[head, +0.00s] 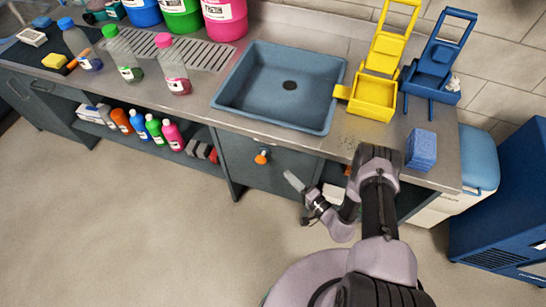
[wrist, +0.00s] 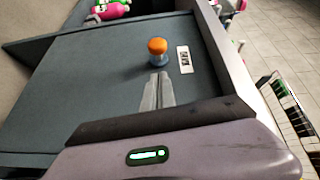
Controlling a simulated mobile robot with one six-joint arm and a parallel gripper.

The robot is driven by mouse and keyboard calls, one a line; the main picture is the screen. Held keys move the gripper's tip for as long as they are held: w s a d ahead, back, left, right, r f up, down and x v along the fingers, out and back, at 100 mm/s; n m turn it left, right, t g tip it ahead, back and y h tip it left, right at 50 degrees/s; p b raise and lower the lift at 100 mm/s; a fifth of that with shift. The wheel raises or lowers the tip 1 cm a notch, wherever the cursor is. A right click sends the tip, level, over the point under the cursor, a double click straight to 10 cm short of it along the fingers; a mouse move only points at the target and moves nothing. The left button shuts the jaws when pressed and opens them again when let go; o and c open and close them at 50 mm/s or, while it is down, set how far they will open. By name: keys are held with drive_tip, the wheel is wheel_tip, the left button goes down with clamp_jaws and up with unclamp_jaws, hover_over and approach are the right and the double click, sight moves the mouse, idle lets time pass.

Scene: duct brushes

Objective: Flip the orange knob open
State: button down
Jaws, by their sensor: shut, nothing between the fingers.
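The orange knob (head: 262,157) sits on the front of the dark grey cabinet door (head: 240,172) under the sink. My gripper (head: 291,178) is in front of the cabinet, to the right of the knob and a little lower in the picture. In the wrist view my gripper (wrist: 160,76) has its fingers together, with nothing between them. The fingers point towards the knob, and a small gap seems to separate them.
A white label (wrist: 185,59) is beside the knob. The blue sink (head: 245,95) is in the counter above. Bottles, including a pink one (head: 173,134), stand on the open shelf to the left. A blue sponge stack (head: 421,149) is on the counter's right. The floor (head: 120,220) at front left is clear.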

drive_tip(key=shift+s+d, duration=0.1)
drive_tip(key=shift+s, duration=0.05)
drive_tip(key=b, duration=0.3)
approach(266, 153)
drive_tip(key=x, duration=0.4)
drive_tip(key=shift+a, duration=0.3)
drive_tip(key=shift+w+a+r, duration=0.1)
drive_tip(key=shift+w+a, duration=0.15)
drive_tip(key=shift+w, duration=0.35)
